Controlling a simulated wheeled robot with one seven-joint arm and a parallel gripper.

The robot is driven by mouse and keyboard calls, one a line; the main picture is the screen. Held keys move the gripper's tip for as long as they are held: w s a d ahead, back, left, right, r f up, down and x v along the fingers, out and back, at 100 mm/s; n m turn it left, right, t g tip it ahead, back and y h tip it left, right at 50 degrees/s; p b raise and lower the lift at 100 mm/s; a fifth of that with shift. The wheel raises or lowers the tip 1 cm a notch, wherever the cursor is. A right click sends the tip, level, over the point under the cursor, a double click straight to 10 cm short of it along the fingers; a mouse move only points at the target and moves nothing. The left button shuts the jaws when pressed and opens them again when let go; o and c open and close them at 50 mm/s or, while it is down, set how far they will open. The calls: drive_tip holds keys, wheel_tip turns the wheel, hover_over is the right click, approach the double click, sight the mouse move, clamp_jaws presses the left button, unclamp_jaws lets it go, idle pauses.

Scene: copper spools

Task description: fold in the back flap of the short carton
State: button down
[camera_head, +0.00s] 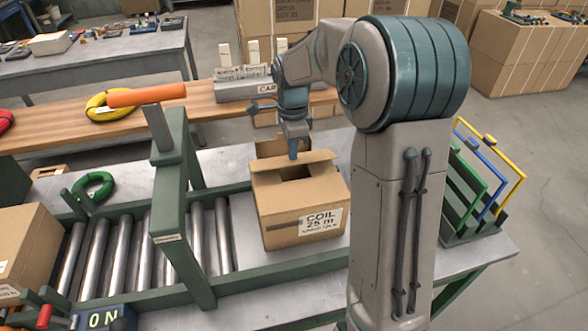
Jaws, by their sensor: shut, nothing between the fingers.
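The short carton (285,230) is a brown box with a "COIL 25 m" label, on the metal bench at the end of the roller conveyor. Its top is partly open, with a dark gap in the middle. The back flap (269,148) appears to stand up at the far edge, partly hidden behind my gripper. My gripper (293,157) points down over the back part of the carton top, shut and empty. Its tip is near the back flap and the gap; I cannot tell whether it touches the cardboard.
A green frame with an orange-topped post (168,200) stands over the rollers left of the carton. A green coil (93,186) lies further left. A wooden shelf (200,108) with a card holder (243,88) runs behind. A rack of coloured frames (480,190) stands at right.

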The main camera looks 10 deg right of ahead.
drive_tip(key=shift+s+f, duration=0.1)
drive_tip(key=shift+s, duration=0.55)
drive_tip(key=shift+s+f+b, duration=0.2)
drive_tip(key=shift+f+b, duration=0.05)
drive_tip(key=shift+b, duration=0.25)
drive_tip(key=shift+w+f+b, duration=0.1)
drive_tip(key=shift+f+b, duration=0.55)
drive_tip(key=shift+f, duration=0.25)
drive_tip(key=shift+r, duration=0.15)
wheel_tip(320, 180, up, 9)
drive_tip(key=p, duration=0.6)
drive_tip(key=shift+p, duration=0.35)
